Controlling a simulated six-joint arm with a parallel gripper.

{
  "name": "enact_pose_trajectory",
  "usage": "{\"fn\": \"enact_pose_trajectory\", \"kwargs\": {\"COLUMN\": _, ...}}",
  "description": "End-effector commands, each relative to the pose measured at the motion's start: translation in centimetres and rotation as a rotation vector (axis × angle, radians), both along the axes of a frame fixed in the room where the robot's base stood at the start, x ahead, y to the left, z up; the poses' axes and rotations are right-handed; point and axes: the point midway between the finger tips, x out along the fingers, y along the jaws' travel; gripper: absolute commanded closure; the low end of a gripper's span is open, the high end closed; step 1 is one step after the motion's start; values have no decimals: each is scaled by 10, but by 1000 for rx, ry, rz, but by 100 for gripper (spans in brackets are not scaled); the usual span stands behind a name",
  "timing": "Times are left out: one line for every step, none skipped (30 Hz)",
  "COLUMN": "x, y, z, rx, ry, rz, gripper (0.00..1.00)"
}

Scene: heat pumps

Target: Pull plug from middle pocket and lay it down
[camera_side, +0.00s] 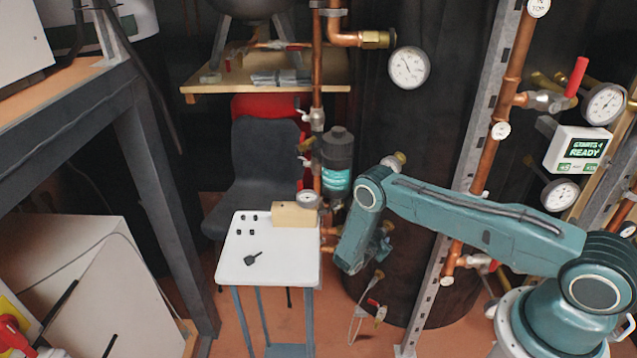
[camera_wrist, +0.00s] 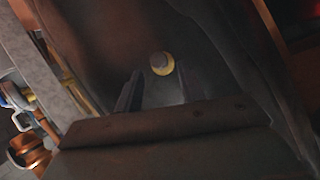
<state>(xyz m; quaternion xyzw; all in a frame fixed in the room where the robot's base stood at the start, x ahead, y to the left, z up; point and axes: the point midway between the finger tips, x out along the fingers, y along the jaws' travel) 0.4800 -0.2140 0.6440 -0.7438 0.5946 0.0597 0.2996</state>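My gripper (camera_wrist: 160,92) shows in the wrist view with its two dark fingers apart and nothing between them. Beyond the fingertips is a small round pale knob with a yellow rim (camera_wrist: 161,64), set against a dark surface; I cannot tell whether it is the plug. In the side view my wrist is right of a small white table (camera_side: 272,275), and my fingers cannot be made out. A pale wooden block (camera_side: 295,214) stands at the table's back right; no pockets can be made out in it.
Several small black pieces (camera_side: 241,232) sit at the table's back left. Copper pipes with gauges (camera_side: 409,67) and a dark cylinder (camera_side: 337,150) stand behind the table. A grey metal post (camera_side: 450,240) rises beside my arm. The table's front is clear.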

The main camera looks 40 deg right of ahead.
Motion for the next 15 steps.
{"fn": "enact_pose_trajectory", "kwargs": {"x": 1, "y": -5, "z": -3, "rx": 1, "ry": -1, "rz": -3, "gripper": 61}}
{"fn": "enact_pose_trajectory", "kwargs": {"x": 2, "y": -8, "z": -5, "rx": 0, "ry": -1, "rz": -3, "gripper": 61}}
{"fn": "enact_pose_trajectory", "kwargs": {"x": 3, "y": -11, "z": -6, "rx": 0, "ry": -1, "rz": -3, "gripper": 61}}
{"fn": "enact_pose_trajectory", "kwargs": {"x": 4, "y": -14, "z": -7, "rx": -1, "ry": -1, "rz": -3, "gripper": 61}}
{"fn": "enact_pose_trajectory", "kwargs": {"x": 4, "y": -16, "z": -8, "rx": -1, "ry": -1, "rz": -3, "gripper": 61}}
{"fn": "enact_pose_trajectory", "kwargs": {"x": 6, "y": -19, "z": -10, "rx": -1, "ry": -1, "rz": -3, "gripper": 61}}
{"fn": "enact_pose_trajectory", "kwargs": {"x": 6, "y": -20, "z": -11, "rx": 0, "ry": 0, "rz": -2, "gripper": 61}}
{"fn": "enact_pose_trajectory", "kwargs": {"x": 7, "y": -22, "z": -12, "rx": 0, "ry": 1, "rz": -2, "gripper": 61}}
{"fn": "enact_pose_trajectory", "kwargs": {"x": 7, "y": -24, "z": -13, "rx": 0, "ry": 0, "rz": -2, "gripper": 61}}
{"fn": "enact_pose_trajectory", "kwargs": {"x": 8, "y": -26, "z": -14, "rx": 0, "ry": -1, "rz": -2, "gripper": 61}}
{"fn": "enact_pose_trajectory", "kwargs": {"x": 9, "y": -27, "z": -14, "rx": 0, "ry": -1, "rz": -2, "gripper": 61}}
{"fn": "enact_pose_trajectory", "kwargs": {"x": 9, "y": -28, "z": -15, "rx": 0, "ry": 0, "rz": -2, "gripper": 61}}
{"fn": "enact_pose_trajectory", "kwargs": {"x": 9, "y": -29, "z": -15, "rx": 0, "ry": 1, "rz": -1, "gripper": 61}}
{"fn": "enact_pose_trajectory", "kwargs": {"x": 10, "y": -29, "z": -16, "rx": 0, "ry": 0, "rz": 0, "gripper": 61}}
{"fn": "enact_pose_trajectory", "kwargs": {"x": 10, "y": -30, "z": -16, "rx": 0, "ry": 0, "rz": 0, "gripper": 61}}
